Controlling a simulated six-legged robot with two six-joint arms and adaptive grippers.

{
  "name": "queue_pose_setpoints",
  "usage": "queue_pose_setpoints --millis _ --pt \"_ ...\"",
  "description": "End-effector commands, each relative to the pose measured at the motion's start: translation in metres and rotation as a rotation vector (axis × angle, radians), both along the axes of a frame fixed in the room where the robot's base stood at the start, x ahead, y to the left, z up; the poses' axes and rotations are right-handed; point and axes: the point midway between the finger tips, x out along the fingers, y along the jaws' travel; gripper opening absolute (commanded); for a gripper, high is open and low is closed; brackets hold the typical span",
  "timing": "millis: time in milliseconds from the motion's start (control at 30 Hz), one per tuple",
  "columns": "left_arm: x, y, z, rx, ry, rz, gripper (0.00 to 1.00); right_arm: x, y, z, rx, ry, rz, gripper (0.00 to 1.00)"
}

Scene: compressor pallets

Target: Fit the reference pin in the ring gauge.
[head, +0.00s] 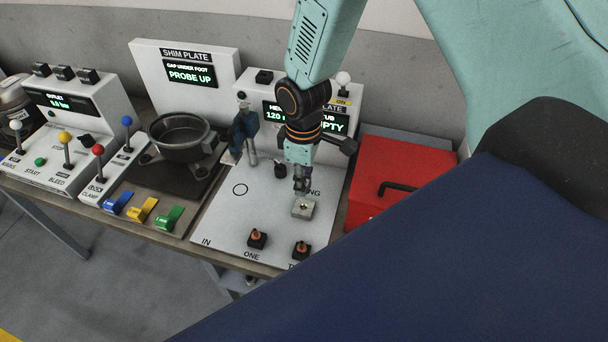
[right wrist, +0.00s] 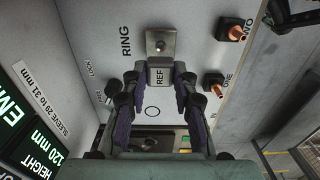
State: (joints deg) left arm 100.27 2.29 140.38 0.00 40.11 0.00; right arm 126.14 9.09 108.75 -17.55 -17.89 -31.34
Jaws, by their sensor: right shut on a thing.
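My right gripper (head: 302,188) points down over the white plate, just above the ring gauge in the head view. In the right wrist view its two fingers (right wrist: 160,76) are shut on the reference pin, whose pale block marked REF (right wrist: 160,75) shows between the fingertips. The pin's lower end is hidden. The ring gauge (head: 304,209) is a square metal block beside the word RING. In the right wrist view the ring gauge (right wrist: 161,43) shows a dark round hole, just beyond the REF block. I cannot tell the height gap between them. My left gripper is not in view.
Two dark holders with orange-brown tops, ONE (head: 257,239) and TWO (head: 301,250), stand on the front of the plate. A red box (head: 400,180) is close on the right. A display panel (head: 275,110) stands behind. A blue tool (head: 243,130) stands at the back left.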

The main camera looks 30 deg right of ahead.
Motion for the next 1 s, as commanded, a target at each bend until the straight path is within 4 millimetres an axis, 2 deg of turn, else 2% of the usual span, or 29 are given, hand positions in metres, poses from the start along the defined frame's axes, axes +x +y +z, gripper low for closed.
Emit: queue_pose_setpoints --millis 100,433,1000 --pt "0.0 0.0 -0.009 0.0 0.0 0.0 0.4 0.0 0.0 -0.014 0.0 0.0 0.0 0.0" --pt "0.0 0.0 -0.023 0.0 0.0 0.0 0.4 -0.001 0.0 -0.038 -0.001 0.001 -0.001 0.0" --pt "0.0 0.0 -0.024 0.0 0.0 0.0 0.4 -0.001 0.0 -0.04 0.0 0.0 -0.001 0.0"
